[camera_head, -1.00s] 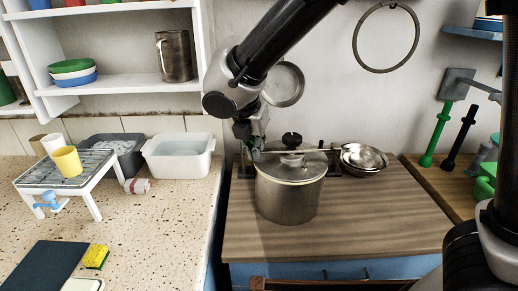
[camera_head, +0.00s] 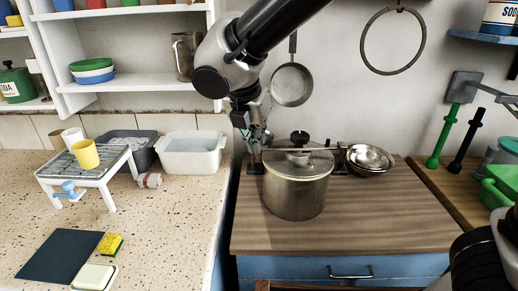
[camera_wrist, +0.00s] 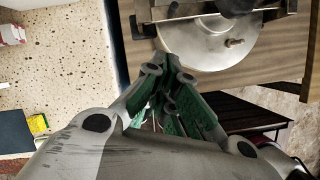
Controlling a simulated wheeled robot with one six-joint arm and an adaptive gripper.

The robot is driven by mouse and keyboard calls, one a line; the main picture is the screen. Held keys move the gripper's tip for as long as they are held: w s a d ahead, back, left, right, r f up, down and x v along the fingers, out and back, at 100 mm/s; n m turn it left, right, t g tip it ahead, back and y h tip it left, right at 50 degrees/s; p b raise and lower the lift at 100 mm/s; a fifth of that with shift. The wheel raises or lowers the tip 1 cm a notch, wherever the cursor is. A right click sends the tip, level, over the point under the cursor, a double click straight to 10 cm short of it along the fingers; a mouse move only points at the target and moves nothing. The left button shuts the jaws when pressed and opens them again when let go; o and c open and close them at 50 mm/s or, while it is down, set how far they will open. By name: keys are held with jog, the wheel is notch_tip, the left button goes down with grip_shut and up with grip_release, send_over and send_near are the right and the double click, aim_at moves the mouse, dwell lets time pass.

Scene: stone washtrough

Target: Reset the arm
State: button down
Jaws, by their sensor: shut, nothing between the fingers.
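My gripper (camera_head: 254,160) hangs from the arm at the middle of the head view, pointing down. It appears in front of or beside the left edge of a lidded steel pot (camera_head: 296,193); I cannot tell whether they touch. In the wrist view, my gripper (camera_wrist: 164,62) has its green-padded fingers drawn together with nothing held. The pot's lid (camera_wrist: 212,38) shows just beyond the fingertips. The pot stands on a wooden-topped counter (camera_head: 400,215).
Left are a speckled counter (camera_head: 180,230), a small white rack (camera_head: 108,180) with cups, a white basin (camera_head: 191,155) and a sponge (camera_head: 111,244). A pan (camera_head: 291,85) hangs on the wall. The wood right of the pot is clear.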

jog(key=d+v, duration=0.1)
jog(key=v, duration=0.4)
jog(key=s+d+m, duration=0.4)
jog(key=d+m, duration=0.6)
jog(key=d, duration=0.3)
jog(key=s+d+m+y, duration=0.1)
jog(key=s+d+m, duration=0.2)
jog(key=d+m, duration=0.8)
jog(key=s+d+m, duration=0.4)
jog(key=d+m, duration=0.7)
jog(key=d, duration=0.6)
jog(key=shift+s+r, duration=0.2)
jog(key=shift+s, duration=0.1)
